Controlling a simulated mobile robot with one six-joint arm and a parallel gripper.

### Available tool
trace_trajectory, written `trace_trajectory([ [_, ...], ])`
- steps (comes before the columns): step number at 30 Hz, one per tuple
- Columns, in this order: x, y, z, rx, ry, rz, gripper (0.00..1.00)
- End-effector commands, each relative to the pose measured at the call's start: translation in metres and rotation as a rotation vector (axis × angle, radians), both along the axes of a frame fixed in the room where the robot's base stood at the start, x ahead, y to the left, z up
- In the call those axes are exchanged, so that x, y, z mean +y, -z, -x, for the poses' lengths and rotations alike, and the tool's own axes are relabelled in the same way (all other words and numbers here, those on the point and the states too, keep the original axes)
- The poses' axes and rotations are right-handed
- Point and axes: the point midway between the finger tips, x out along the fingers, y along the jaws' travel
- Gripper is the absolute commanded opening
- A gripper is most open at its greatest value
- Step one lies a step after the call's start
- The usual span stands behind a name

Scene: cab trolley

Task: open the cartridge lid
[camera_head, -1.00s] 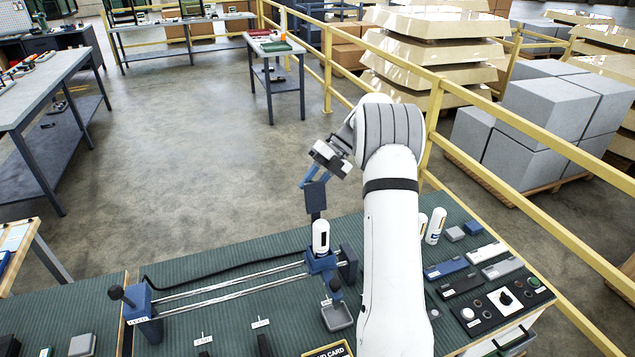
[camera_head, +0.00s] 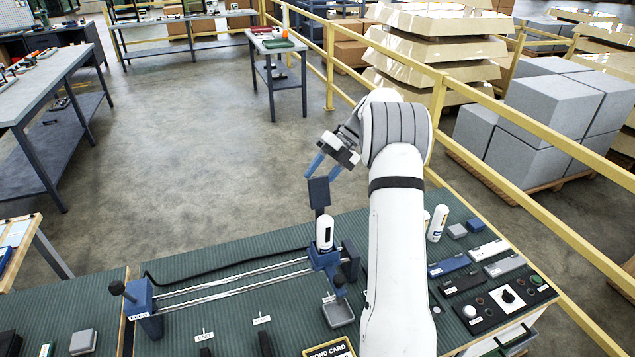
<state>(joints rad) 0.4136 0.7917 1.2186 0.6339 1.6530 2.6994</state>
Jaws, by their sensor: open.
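A white cartridge (camera_head: 325,233) with a dark label stands upright in a blue carriage (camera_head: 323,262) on two metal rails. A dark blue flat plate (camera_head: 319,191), which looks like the lid, stands raised on a thin stem behind and above the cartridge. My gripper (camera_head: 322,170) is just above this plate, with its two blue fingers spread apart and nothing seen between them. A small gap seems to show between fingertips and plate, but I cannot tell whether they touch. The lid's hinge is partly hidden by the cartridge.
The rails (camera_head: 230,280) run left to a blue end block (camera_head: 143,308) with a black knob. Right of my arm are white bottles (camera_head: 437,223), small blocks and a button panel (camera_head: 505,297). A yellow railing (camera_head: 545,215) borders the right. Open floor lies behind.

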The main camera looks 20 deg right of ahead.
Motion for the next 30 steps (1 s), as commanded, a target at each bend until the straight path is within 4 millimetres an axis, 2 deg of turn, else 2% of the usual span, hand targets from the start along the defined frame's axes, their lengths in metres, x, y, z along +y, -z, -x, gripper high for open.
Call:
trace_trajectory([
  [4, -0.020, -0.016, -0.004, -0.003, 0.002, 0.003, 0.44],
  [10, -0.035, -0.032, -0.007, 0.001, 0.000, 0.001, 0.44],
  [30, -0.038, -0.036, -0.008, 0.002, -0.001, 0.001, 0.44],
])
